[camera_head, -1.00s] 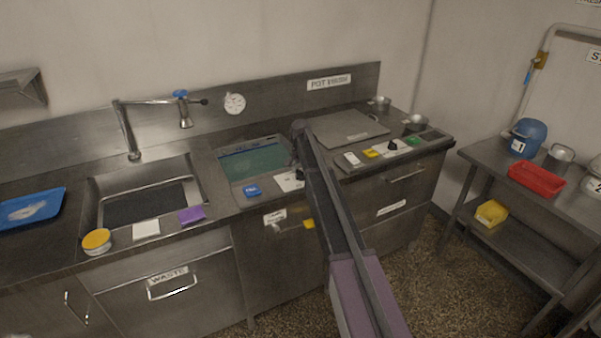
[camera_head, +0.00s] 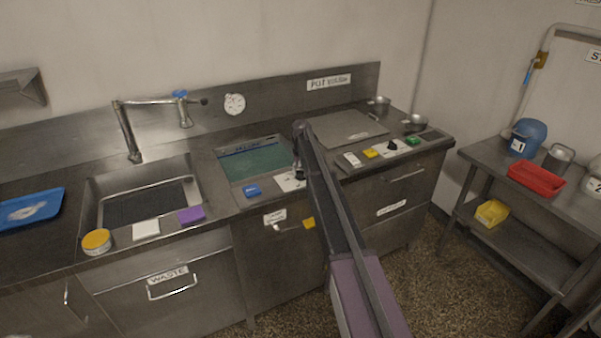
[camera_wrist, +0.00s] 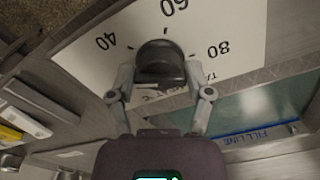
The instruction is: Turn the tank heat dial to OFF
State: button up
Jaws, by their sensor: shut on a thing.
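The tank heat dial (camera_wrist: 160,65) is a black knob on a white plate (camera_wrist: 95,45) marked 40, 60 and 80 in the wrist view. I cannot clearly tell where its pointer stands, and the OFF mark is not visible. My gripper (camera_wrist: 159,76) has one finger on each side of the knob and is shut on it. In the head view the white dial plate (camera_head: 287,183) lies at the front edge of the tank (camera_head: 254,163), which holds greenish water. My arm partly hides the dial there.
A blue block (camera_head: 251,190) sits left of the dial plate. A second black knob (camera_head: 391,145) stands right of my arm, near a yellow block (camera_head: 371,153) and a green one (camera_head: 413,140). A sink (camera_head: 145,203) with a tap lies left, and a side table (camera_head: 480,153) right.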

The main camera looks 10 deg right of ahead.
jog(key=n, duration=0.3)
jog(key=shift+s+d+n, duration=0.1)
jog(key=shift+n, duration=0.3)
jog(key=n, duration=0.4)
jog(key=o, duration=1.1)
jog(key=shift+o, duration=0.2)
jog(key=s+m, duration=0.6)
jog(key=s, duration=3.9)
jog(key=shift+a+m, duration=0.2)
jog(key=shift+m, duration=0.1)
